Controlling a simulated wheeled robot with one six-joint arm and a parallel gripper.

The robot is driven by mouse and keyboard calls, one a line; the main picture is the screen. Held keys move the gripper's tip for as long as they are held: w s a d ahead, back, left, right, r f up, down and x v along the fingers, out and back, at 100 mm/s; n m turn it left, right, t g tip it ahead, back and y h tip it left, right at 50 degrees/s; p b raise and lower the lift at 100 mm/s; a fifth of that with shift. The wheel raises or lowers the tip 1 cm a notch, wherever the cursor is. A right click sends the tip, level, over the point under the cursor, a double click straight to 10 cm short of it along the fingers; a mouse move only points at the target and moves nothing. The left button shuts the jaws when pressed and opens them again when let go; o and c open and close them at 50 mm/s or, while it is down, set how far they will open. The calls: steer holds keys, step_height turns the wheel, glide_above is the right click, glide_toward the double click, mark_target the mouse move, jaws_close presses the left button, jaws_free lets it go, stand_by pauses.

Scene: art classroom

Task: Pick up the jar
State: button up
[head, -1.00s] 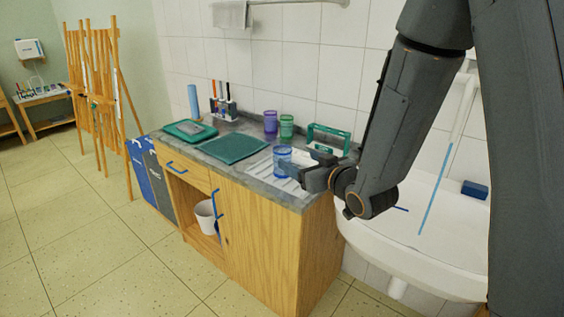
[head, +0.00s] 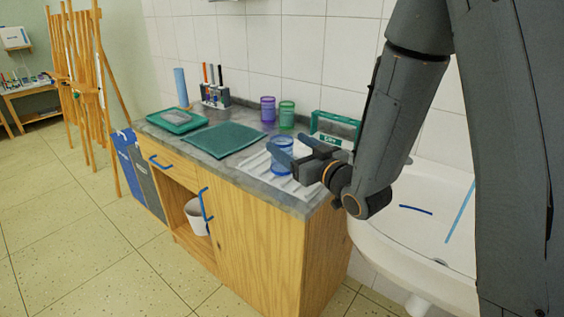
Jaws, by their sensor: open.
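A blue see-through jar (head: 281,160) stands upright on the white ribbed drainer at the right end of the counter. A purple jar (head: 268,110) and a green jar (head: 287,113) stand side by side farther back near the wall. My gripper (head: 283,155) is open, its fingers pointing left at the blue jar's height. In the picture the fingers overlap the blue jar and hide part of it. I cannot tell whether they touch it or are around it.
The grey counter (head: 240,174) also bears a dark green mat (head: 223,139), a green tray (head: 176,121), a tool holder (head: 215,97), a blue roll (head: 181,86) and a green-framed caddy (head: 335,129). A white sink (head: 400,235) is on the right. The floor in front is clear.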

mark_target(276, 137)
steer(key=shift+w+f+b, duration=0.4)
steer(key=shift+w+f, duration=0.2)
steer(key=shift+f, duration=0.05)
steer(key=shift+p+x, duration=0.7)
steer(key=shift+x, duration=3.25)
steer(key=shift+c, duration=0.4)
steer(key=shift+d, duration=0.1)
steer(key=c, duration=1.5)
steer(key=shift+r, duration=0.1)
